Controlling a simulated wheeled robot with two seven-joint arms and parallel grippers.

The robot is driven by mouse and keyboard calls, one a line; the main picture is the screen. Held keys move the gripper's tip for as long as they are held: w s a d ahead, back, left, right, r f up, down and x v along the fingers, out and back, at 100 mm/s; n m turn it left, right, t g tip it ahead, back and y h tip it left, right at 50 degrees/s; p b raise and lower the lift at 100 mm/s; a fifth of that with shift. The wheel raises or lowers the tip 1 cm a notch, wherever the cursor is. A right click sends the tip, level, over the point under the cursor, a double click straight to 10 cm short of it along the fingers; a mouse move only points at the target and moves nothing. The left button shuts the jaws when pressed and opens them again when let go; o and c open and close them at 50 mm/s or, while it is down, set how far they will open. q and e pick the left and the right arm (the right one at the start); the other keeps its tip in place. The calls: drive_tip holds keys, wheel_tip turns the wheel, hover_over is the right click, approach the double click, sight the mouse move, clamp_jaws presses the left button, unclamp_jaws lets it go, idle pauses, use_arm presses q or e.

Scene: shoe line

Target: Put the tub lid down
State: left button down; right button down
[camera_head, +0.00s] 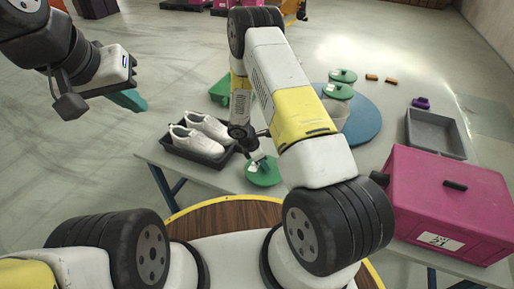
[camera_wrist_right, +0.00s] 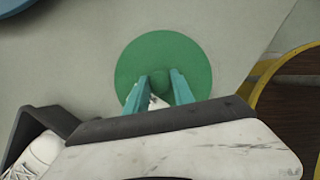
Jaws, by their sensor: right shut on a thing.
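A round green tub lid (camera_head: 263,175) is at the near part of the grey table, right of the shoe tray. In the right wrist view the lid (camera_wrist_right: 140,70) is seen from above. My right gripper (camera_wrist_right: 167,84) has its teal fingers shut on the lid's round knob; it also shows in the head view (camera_head: 257,159). I cannot tell whether the lid touches the table. My left gripper (camera_head: 130,100) hangs in the air at the upper left, away from the table; its teal fingers overlap, so their opening is unclear.
White shoes (camera_head: 205,128) sit in a black tray (camera_head: 183,152). A blue round board (camera_head: 369,121) carries tubs with green lids (camera_head: 343,75), partly behind my right arm. A grey tray (camera_head: 435,136), purple piece (camera_head: 420,102), orange blocks (camera_head: 391,81) and pink box (camera_head: 450,205) stand right.

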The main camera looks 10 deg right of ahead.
drive_tip(key=shift+w+d+f, duration=0.1)
drive_tip(key=shift+w+f, duration=0.05)
drive_tip(key=shift+f, duration=1.6)
drive_tip(key=shift+f, duration=0.15)
drive_tip(key=c, duration=1.1)
unclamp_jaws()
